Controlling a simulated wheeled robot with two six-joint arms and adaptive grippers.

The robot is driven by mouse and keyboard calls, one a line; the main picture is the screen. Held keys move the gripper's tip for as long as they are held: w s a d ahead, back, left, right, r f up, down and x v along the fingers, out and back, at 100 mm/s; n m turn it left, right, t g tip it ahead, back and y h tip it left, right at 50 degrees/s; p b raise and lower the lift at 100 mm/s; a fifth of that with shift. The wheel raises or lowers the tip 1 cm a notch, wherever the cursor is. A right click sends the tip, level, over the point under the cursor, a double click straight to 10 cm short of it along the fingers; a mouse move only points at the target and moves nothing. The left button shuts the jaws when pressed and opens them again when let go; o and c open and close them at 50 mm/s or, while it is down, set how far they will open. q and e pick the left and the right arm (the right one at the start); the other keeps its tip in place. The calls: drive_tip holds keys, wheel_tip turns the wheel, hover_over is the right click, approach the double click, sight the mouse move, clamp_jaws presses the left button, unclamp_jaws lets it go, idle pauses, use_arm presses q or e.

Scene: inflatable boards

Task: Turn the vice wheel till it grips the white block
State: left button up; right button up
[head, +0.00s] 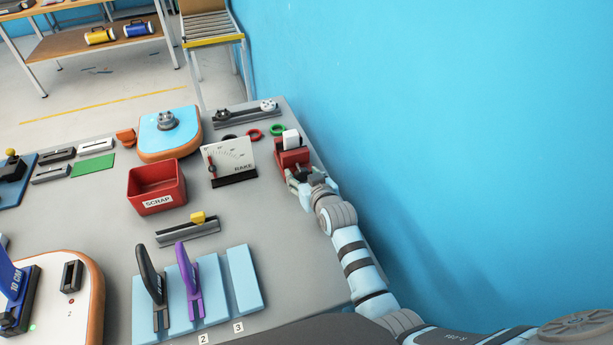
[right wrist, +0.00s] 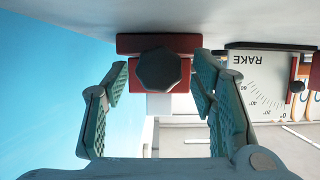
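The red vice (head: 291,157) stands near the table's right edge, by the blue wall. The white block (head: 291,138) sits upright at its top. My right gripper (head: 306,178) is at the near side of the vice. In the right wrist view, the dark eight-sided vice wheel (right wrist: 159,70) faces me, with the red vice body (right wrist: 127,73) behind it and the white block (right wrist: 158,104) partly hidden. The right fingers (right wrist: 160,82) are spread on either side of the wheel, with gaps showing. Whether the jaws touch the block is hidden. My left gripper is out of view.
The RAKE gauge (head: 229,160) stands left of the vice, with red (head: 254,134) and green (head: 278,130) rings behind. A red SCRAP bin (head: 157,187) is farther left. The blue wall (head: 420,130) rises close on the right. Bare grey table lies in front of the gauge.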

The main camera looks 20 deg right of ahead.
drive_tip(key=c, duration=1)
drive_tip(key=shift+o, duration=0.2)
drive_tip(key=shift+d, duration=0.1)
drive_tip(key=shift+w+r+m+p, duration=0.1)
drive_tip(key=shift+m+p, duration=0.2)
drive_tip(key=shift+m, duration=0.2)
drive_tip(key=shift+y, duration=0.3)
drive_tip(key=shift+d+m+y, duration=0.15)
drive_tip(key=shift+m+y, duration=0.35)
drive_tip(key=shift+m, duration=0.3)
drive_tip(key=shift+m+y+b, duration=0.5)
drive_tip(key=shift+m+b, duration=0.2)
drive_tip(key=shift+b, duration=0.05)
drive_tip(key=shift+d+m+y+b, duration=0.1)
drive_tip(key=shift+m+y+b, duration=0.2)
drive_tip(key=shift+m+b, duration=0.1)
